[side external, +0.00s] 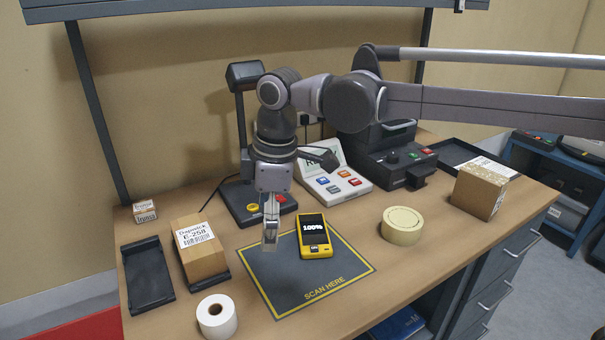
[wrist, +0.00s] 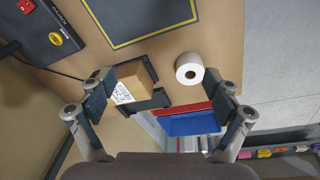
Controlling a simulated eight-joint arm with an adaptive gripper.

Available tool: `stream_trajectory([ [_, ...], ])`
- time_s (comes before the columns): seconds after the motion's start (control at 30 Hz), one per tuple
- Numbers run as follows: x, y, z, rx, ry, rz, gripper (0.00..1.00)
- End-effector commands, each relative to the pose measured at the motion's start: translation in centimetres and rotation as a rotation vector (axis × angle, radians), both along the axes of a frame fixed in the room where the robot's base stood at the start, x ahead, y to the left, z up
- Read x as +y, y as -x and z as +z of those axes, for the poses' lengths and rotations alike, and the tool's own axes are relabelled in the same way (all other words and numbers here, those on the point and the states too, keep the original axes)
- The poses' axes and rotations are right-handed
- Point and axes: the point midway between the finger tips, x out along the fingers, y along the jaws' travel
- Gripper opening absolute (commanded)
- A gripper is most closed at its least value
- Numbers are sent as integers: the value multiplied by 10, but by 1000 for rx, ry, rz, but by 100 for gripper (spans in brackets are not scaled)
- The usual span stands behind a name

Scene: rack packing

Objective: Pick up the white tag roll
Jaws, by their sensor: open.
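The white tag roll (side external: 217,317) stands on end at the front left of the table, with its dark core hole facing up. In the wrist view the roll (wrist: 189,69) lies beyond my fingertips, right of the middle, near the table edge. My gripper (side external: 271,236) is above the back left part of the scan mat, behind and to the right of the roll and apart from it. In the wrist view my gripper (wrist: 160,88) is wide open with nothing between its fingers.
The dark scan mat (side external: 288,295) carries a yellow scanner (side external: 314,237). A labelled box (side external: 200,250) stands in a black holder behind the roll, next to an empty black holder (side external: 147,276). A cream tape roll (side external: 401,226) and another box (side external: 479,190) stand to the right.

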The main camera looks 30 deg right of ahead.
Motion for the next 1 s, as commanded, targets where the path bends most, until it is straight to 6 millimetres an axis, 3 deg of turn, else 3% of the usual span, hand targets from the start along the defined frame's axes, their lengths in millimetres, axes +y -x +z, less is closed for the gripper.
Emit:
stream_trajectory([
  [0.03,22,-2,-6,18,16,63,90],
  [0.2,78,1,-26,70,66,243,90],
  [0.4,114,10,-42,108,99,369,90],
  [0.57,121,12,-53,116,107,395,90],
  [0.8,121,12,-86,116,106,394,90],
  [1.0,120,12,-102,115,106,393,90],
])
